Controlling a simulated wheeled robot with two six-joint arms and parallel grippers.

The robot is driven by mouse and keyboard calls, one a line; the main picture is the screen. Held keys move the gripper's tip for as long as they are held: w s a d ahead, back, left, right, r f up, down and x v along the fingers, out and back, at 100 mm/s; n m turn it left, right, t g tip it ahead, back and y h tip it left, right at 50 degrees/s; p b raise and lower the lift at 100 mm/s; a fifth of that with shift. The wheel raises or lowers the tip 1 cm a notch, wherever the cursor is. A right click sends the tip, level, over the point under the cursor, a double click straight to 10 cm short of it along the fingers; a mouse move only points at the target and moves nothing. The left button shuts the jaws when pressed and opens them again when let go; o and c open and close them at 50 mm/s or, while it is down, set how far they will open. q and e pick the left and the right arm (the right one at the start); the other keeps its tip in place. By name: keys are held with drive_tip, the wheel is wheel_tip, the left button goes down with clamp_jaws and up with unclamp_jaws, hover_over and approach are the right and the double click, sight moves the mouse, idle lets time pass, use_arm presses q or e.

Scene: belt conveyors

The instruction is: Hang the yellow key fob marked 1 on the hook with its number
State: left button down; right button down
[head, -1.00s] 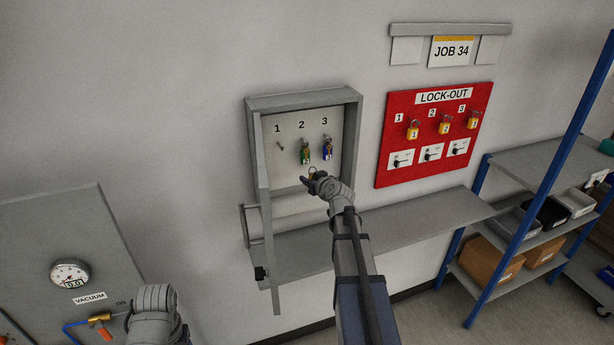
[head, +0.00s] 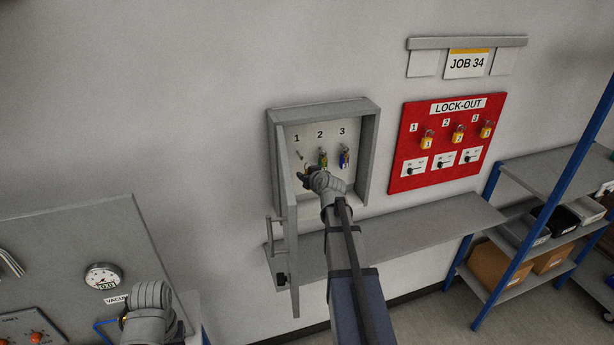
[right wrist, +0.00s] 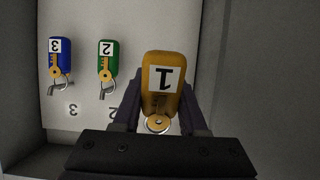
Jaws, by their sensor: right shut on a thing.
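The yellow key fob marked 1 (right wrist: 163,72) is between the fingers of my right gripper (right wrist: 158,110). In the right wrist view its number is upside down and its ring is at the lower end. In the head view my right gripper (head: 305,174) is inside the open grey cabinet (head: 372,145), just below and right of the bare hook under number 1 (head: 299,155). The fob is mostly hidden there. A green fob (head: 323,158) hangs under 2 and a blue fob (head: 344,156) under 3. My left wrist shows at lower left, but its fingers do not.
The cabinet door (head: 287,235) stands open on the left, close to my right arm. A grey shelf (head: 430,232) runs below the cabinet. A red lock-out board (head: 440,180) with padlocks is to the right. A vacuum panel (head: 60,250) is at left.

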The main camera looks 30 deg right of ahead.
sight(298, 163)
drive_tip(key=shift+w+d+f+b, duration=0.15)
drive_tip(key=shift+w+d, duration=0.15)
drive_tip(key=shift+w, duration=0.95)
drive_tip(key=shift+w+d+f+b, duration=0.1)
drive_tip(key=shift+w+d, duration=0.2)
drive_tip(key=shift+w, duration=0.9)
drive_tip(key=shift+w+d+f+b, duration=0.15)
drive_tip(key=shift+w+d, duration=0.15)
drive_tip(key=shift+w, duration=0.95)
drive_tip(key=shift+w+d+f+b, duration=0.1)
drive_tip(key=shift+w+f+b, duration=0.2)
drive_tip(key=shift+f, duration=0.15)
drive_tip(key=shift+w, duration=0.1)
drive_tip(key=c, duration=0.8)
unclamp_jaws()
drive_tip(key=o, duration=0.4)
drive_tip(key=shift+w, duration=0.1)
drive_tip(key=shift+o, duration=0.2)
